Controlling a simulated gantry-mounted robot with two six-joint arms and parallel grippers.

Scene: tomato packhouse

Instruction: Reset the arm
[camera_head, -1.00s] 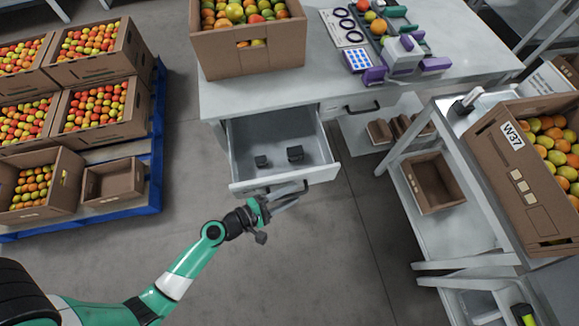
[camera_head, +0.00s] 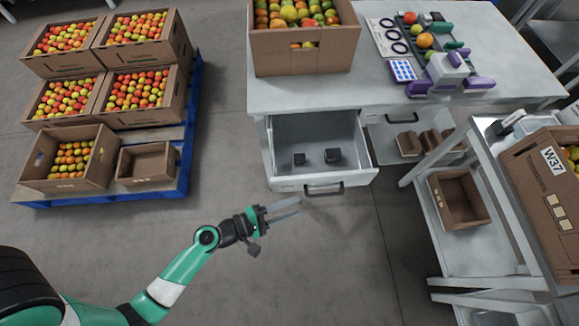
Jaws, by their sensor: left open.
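My left arm is green and white and comes in from the lower left. Its gripper (camera_head: 284,211) is open and empty, over the grey floor just in front of the open drawer (camera_head: 283,183). The gripper is apart from the drawer's handle (camera_head: 324,190), to the left of it and a little nearer to me. My right gripper is not in view.
A white table (camera_head: 330,95) above the drawer bears a tomato box (camera_head: 300,62) and several tools. A blue pallet (camera_head: 190,130) with tomato boxes stands at the left. A shelf rack (camera_head: 440,240) and a W37 box (camera_head: 540,185) stand at the right. The floor between is clear.

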